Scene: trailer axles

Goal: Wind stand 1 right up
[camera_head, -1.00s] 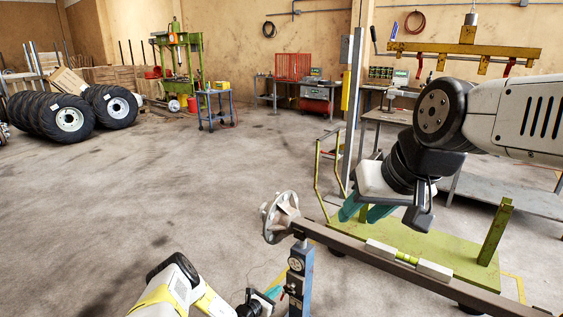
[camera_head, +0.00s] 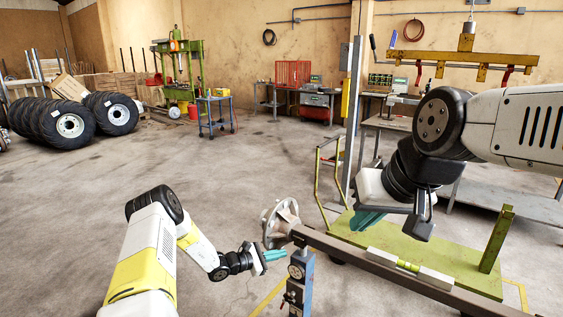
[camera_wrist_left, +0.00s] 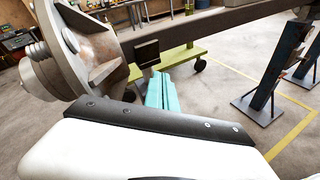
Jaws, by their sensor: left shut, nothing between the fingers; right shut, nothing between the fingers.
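A blue-grey stand (camera_head: 305,290) with a round dial-like face and a small red-tipped part stands upright under the brown axle beam (camera_head: 400,272), close to its hub (camera_head: 279,222). My left gripper (camera_head: 274,255) is shut and empty, just left of the stand's top and below the hub; I cannot tell whether it touches. In the left wrist view its teal fingers (camera_wrist_left: 161,92) lie below the beam, with the hub (camera_wrist_left: 75,55) at left. A blue stand (camera_wrist_left: 275,70) on floor plates shows there at right; I cannot tell which one. My right gripper (camera_head: 368,221) is shut and empty above the beam.
A green platform (camera_head: 430,255) with posts lies behind the beam. A yellow lifting bar (camera_head: 465,55) hangs at upper right. Tyres (camera_head: 65,122) and a blue trolley (camera_head: 216,112) stand far back.

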